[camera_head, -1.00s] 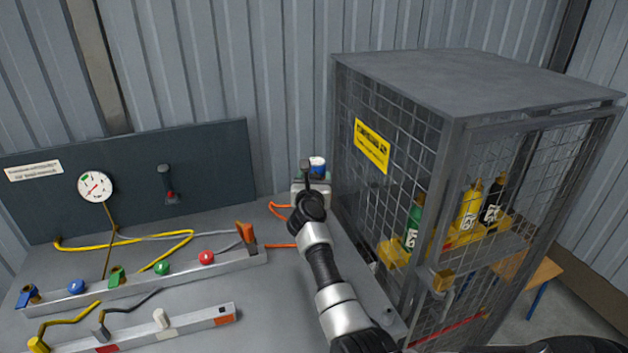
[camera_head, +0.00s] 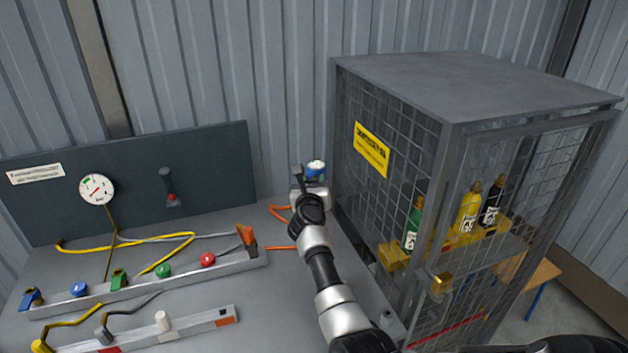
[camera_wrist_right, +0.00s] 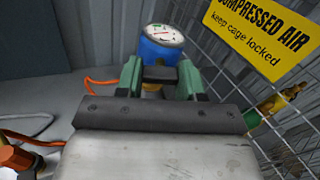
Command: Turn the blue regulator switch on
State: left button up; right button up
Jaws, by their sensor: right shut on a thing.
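The blue regulator (camera_head: 316,166) with a white dial on top stands at the back of the bench, beside the cage. In the right wrist view, the blue regulator (camera_wrist_right: 160,47) is straight ahead, its dial tilted toward me. My right gripper (camera_wrist_right: 160,76) is at its near side, with the two greenish fingers shut on a dark part in front of the blue body, which looks like the switch. The fingers hide much of this part, and its exact position is hard to tell. In the head view, my right gripper (camera_head: 311,188) reaches the regulator from the front. My left gripper is not in view.
The grey mesh cage (camera_head: 455,85) with several bottles stands close on the right. An orange hose (camera_head: 280,212) runs left from the regulator. A rail (camera_head: 140,290) with coloured knobs and a panel with a gauge (camera_head: 96,189) are on the left.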

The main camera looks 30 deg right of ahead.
jog(key=shift+n+p, duration=4.15)
jog(key=shift+n, duration=3.75)
jog(key=shift+f+n, duration=0.1)
jog(key=shift+n, duration=0.2)
jog(key=o, duration=0.9)
jog(key=shift+o, duration=0.2)
